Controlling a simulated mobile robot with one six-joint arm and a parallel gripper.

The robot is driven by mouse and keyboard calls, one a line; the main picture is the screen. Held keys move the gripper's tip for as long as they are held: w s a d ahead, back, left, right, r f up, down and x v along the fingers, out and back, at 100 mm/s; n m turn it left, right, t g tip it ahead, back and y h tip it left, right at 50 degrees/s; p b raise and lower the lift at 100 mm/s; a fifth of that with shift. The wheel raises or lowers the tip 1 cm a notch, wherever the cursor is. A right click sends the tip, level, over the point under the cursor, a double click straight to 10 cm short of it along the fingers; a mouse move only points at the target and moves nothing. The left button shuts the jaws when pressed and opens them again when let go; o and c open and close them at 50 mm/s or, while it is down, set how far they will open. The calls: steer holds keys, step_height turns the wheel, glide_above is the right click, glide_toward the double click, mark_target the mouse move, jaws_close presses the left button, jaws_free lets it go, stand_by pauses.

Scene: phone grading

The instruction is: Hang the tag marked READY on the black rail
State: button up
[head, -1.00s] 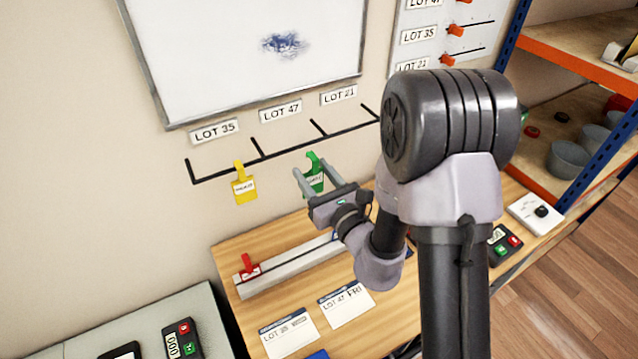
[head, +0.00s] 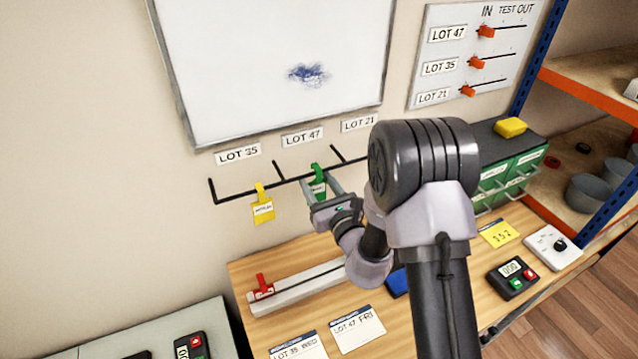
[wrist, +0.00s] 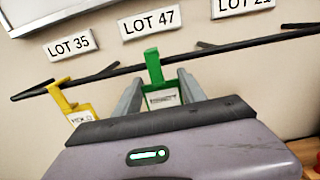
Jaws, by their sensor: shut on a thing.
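A green tag with a white label (head: 318,184) is held between the fingers of my gripper (head: 318,188), just in front of the black rail (head: 230,195). In the wrist view, the green tag (wrist: 154,72) stands upright between the two fingers, its hooked top overlapping the rail below the LOT 47 sign. Its label print is too blurred to read surely. I cannot tell whether the hook touches the rail. A yellow tag (head: 263,208) hangs on the rail under LOT 35. It also shows in the wrist view (wrist: 75,107). A red tag (head: 263,287) stands on the pale bar on the table.
The rail has short pegs under the signs LOT 35 (head: 238,153), LOT 47 (head: 302,137) and LOT 21 (head: 359,122). A whiteboard (head: 280,95) hangs above. The wooden table (head: 243,268) carries the pale bar (head: 310,284), cards and a timer (head: 512,278).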

steer(key=shift+f, duration=0.25)
steer(key=o, duration=1.4)
steer(key=p+v, duration=0.6)
steer(key=v, duration=1.1)
steer(key=shift+s+d, duration=0.1)
steer(key=shift+s, duration=0.1)
